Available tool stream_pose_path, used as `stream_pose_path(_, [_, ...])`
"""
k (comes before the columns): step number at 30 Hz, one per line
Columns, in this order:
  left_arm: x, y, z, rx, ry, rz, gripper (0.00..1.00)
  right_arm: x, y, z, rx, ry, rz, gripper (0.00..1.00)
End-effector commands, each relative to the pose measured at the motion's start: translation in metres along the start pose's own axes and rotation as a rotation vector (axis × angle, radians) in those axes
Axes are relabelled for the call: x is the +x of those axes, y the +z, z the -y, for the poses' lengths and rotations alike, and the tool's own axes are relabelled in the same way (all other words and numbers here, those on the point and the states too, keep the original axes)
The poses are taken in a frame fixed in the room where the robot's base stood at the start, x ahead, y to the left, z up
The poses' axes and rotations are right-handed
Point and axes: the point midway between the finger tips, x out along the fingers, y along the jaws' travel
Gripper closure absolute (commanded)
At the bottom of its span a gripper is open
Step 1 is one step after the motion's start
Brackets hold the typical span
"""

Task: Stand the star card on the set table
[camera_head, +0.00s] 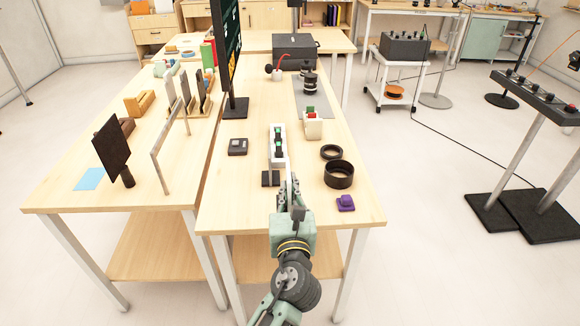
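I cannot make out a star on any card here. On the left table (62,198) a dark square panel (112,150) stands tilted on a dark foot. Beside it are a thin pale upright frame (158,160) and several small upright panels (184,88). I cannot tell which table is the set table. My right gripper is not in view.
Near my gripper are black blocks (270,179), a black ring (339,174), a purple item (346,203) and a cream holder (312,125). A blue sheet (89,179) lies at the left table's front.

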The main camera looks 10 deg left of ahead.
Motion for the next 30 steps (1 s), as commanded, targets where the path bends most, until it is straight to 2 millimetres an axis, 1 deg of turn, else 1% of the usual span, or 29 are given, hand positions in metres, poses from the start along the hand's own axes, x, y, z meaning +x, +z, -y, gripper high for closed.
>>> stream_pose_path(3, [-0.004, 0.003, 0.001, 0.001, 0.002, 0.0, 1.0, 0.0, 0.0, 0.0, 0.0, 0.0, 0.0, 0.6])
stream_pose_path(5, [-0.007, 0.001, -0.002, 0.002, 0.002, -0.001, 1.0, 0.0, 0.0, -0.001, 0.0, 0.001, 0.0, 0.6])
stream_pose_path(8, [-0.017, -0.007, -0.017, 0.005, 0.004, -0.002, 1.0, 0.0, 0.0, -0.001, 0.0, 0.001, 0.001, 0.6])
stream_pose_path(10, [-0.029, -0.014, -0.034, 0.008, 0.001, -0.003, 1.0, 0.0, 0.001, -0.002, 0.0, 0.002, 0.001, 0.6])
stream_pose_path(14, [-0.065, -0.026, -0.072, 0.01, -0.024, -0.004, 1.0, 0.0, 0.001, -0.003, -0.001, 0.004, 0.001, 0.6])
stream_pose_path(15, [-0.078, -0.028, -0.082, 0.011, -0.039, -0.005, 1.0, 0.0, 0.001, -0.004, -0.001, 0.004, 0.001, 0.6])
stream_pose_path(17, [-0.097, -0.028, -0.095, 0.009, -0.066, -0.005, 1.0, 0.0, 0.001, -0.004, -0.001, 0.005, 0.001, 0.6])
stream_pose_path(18, [-0.11, -0.027, -0.102, 0.009, -0.087, -0.005, 1.0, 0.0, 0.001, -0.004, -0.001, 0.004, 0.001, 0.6])
stream_pose_path(21, [-0.14, -0.022, -0.115, 0.007, -0.144, -0.004, 1.0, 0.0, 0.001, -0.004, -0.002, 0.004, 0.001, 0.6])
stream_pose_path(24, [-0.164, -0.015, -0.12, 0.005, -0.199, -0.004, 1.0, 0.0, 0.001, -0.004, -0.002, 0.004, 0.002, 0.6])
stream_pose_path(27, [-0.181, -0.009, -0.123, 0.003, -0.241, -0.003, 1.0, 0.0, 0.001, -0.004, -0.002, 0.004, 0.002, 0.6])
stream_pose_path(30, [-0.191, -0.004, -0.123, 0.0, -0.268, -0.001, 1.0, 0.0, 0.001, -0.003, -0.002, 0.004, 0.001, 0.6])
